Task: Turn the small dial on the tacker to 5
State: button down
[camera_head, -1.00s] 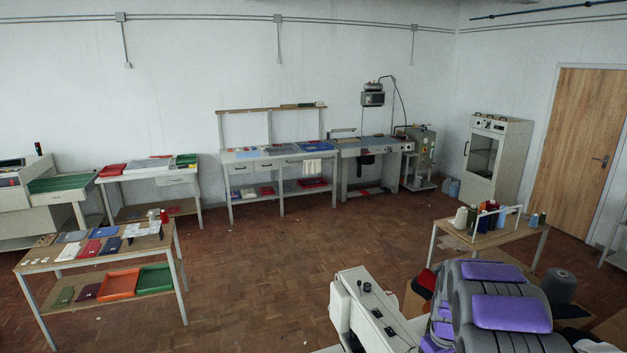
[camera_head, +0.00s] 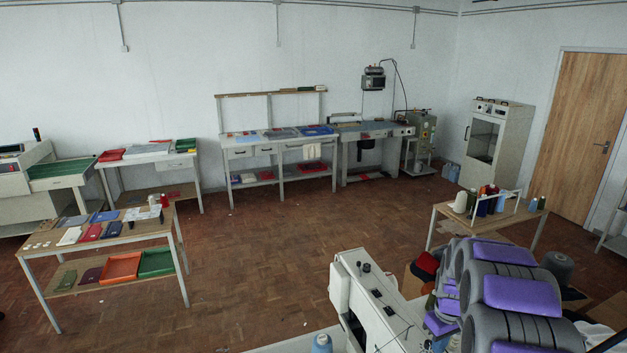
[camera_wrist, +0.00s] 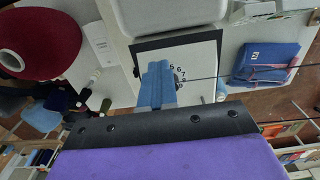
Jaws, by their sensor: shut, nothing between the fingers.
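The tacker is the white machine (camera_head: 372,305) low in the head view, with dark knobs on its top. Its pale body (camera_wrist: 172,14) fills the top middle of the wrist view. The small dial's scale (camera_wrist: 180,74) shows on a white panel there, with figures that look like 5 to 8. My gripper (camera_wrist: 158,68) reaches over the panel with its blue fingers together and nothing between them. The fingers lie just left of the figures and cover part of the dial. I cannot tell its setting or whether the fingers touch it.
In the wrist view a dark red thread cone (camera_wrist: 40,40) stands left and folded blue cloth (camera_wrist: 265,63) lies right. A thin dark line crosses from the dial towards the cloth. A thread table (camera_head: 480,235) stands behind the tacker. The floor (camera_head: 260,255) at middle left is clear.

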jog(key=shift+w+d, duration=0.15)
jog(key=shift+w, duration=0.05)
jog(key=shift+s+a, duration=0.2)
jog(key=shift+s, duration=0.05)
jog(key=shift+a+r, duration=0.25)
jog(key=shift+r, duration=0.15)
jog(key=shift+s+d+r+p, duration=0.1)
jog(key=shift+d+r+p, duration=0.15)
jog(key=shift+r, duration=1.05)
jog(key=shift+s+d+r+p, duration=0.15)
jog(key=shift+d+r, duration=0.1)
jog(key=shift+r, duration=1.05)
jog(key=shift+w, duration=0.1)
jog(key=shift+a, duration=0.2)
